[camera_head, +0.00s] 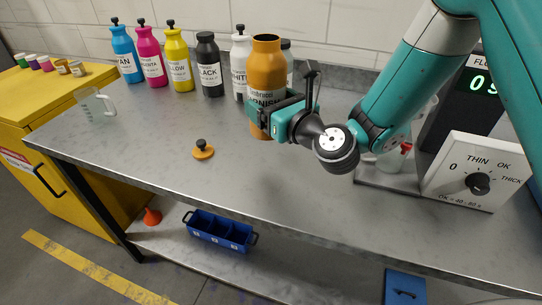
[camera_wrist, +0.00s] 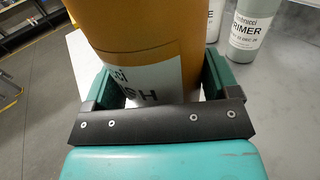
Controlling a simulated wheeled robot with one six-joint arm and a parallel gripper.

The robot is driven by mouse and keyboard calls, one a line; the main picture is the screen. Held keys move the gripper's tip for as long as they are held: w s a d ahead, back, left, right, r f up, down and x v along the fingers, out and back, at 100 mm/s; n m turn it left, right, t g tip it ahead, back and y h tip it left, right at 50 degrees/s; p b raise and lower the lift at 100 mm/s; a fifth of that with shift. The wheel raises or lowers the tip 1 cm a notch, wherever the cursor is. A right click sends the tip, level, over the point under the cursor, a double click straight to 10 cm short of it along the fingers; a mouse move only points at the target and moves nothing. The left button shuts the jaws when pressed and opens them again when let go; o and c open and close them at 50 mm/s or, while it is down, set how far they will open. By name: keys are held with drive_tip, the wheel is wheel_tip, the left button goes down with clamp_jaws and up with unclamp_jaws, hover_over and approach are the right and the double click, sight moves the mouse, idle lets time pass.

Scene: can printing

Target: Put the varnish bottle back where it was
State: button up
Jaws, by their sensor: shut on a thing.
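The varnish bottle (camera_head: 266,68) is orange-brown with a white label and has no cap on its neck. My gripper (camera_head: 268,112) is shut around its lower body, and the bottle is upright. In the wrist view the bottle (camera_wrist: 140,30) fills the space between the jaws (camera_wrist: 150,95). I cannot tell whether its base touches the bench. An orange cap with a black knob (camera_head: 203,150) lies on the bench, left of and in front of the bottle.
Capped bottles stand along the back: cyan (camera_head: 125,55), magenta (camera_head: 151,58), yellow (camera_head: 178,60), black (camera_head: 209,65), white (camera_head: 240,60) and grey primer (camera_wrist: 246,25). A clear beaker (camera_head: 95,105) is at left. A dial box (camera_head: 475,172) stands at right. The front middle bench (camera_head: 260,190) is clear.

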drive_tip(key=shift+f+b, duration=3.65)
drive_tip(key=shift+f, duration=1)
drive_tip(key=shift+f, duration=0.1)
drive_tip(key=shift+f, duration=0.15)
drive_tip(key=o, duration=1.4)
